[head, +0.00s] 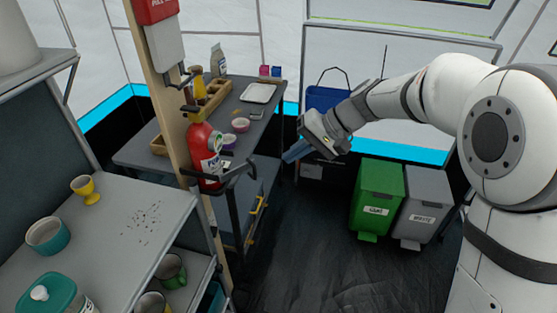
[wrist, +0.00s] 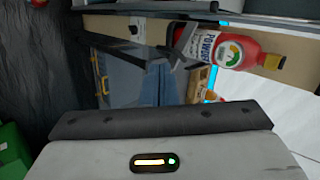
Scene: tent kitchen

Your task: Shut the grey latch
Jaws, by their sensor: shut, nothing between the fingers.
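A dark grey latch arm (head: 235,172) is on the bracket of the red extinguisher-like bottle (head: 203,150), which is fixed to a wooden post. The arm sticks out to the right, away from the bottle's body. In the wrist view the grey latch (wrist: 184,46) shows beside the bottle's label (wrist: 228,50). My gripper (head: 292,155) is shut and empty, with bluish fingers pointing down and left. It is in the air to the right of the latch, apart from it.
A dark table (head: 150,147) with a tray and bowls stands behind the post (head: 172,90). A shelf (head: 150,215) with cups is at the left. Green (head: 377,198) and grey (head: 424,207) bins stand at the right. The floor (head: 300,250) in the middle is clear.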

